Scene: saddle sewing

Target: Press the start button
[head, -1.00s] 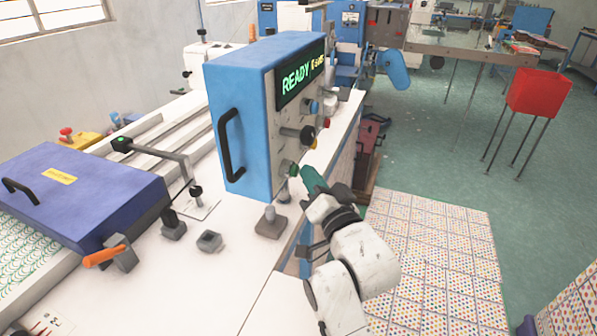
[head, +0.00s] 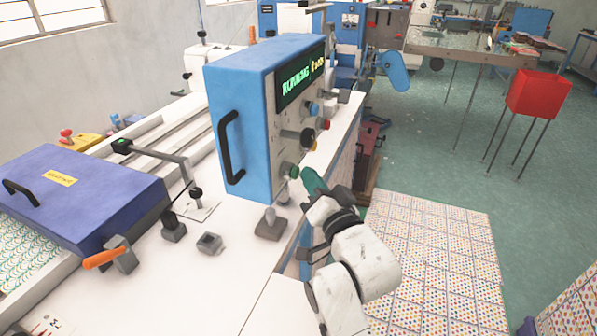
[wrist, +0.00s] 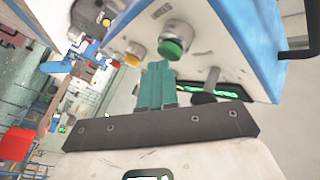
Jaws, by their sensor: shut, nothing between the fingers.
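The blue control box (head: 240,110) stands on the white bench, with a grey front panel and a display (head: 301,78) that reads "RUNNING" in green. The green start button (head: 294,171) is low on that panel. In the wrist view the green button (wrist: 172,49) sits just beyond the fingertips, on a grey collar. My gripper (head: 309,178) has green fingers closed together and holds nothing. Its fingers also show in the wrist view (wrist: 158,72), pointing at the button. The tips are very close to the button; I cannot tell whether they touch it.
Yellow, red, black and blue controls sit above the green button. A small knobbed post (head: 270,222) stands on the bench below the panel. A purple-lidded machine (head: 75,200) with an orange lever is at left. A red box on legs (head: 537,93) stands on the floor at right.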

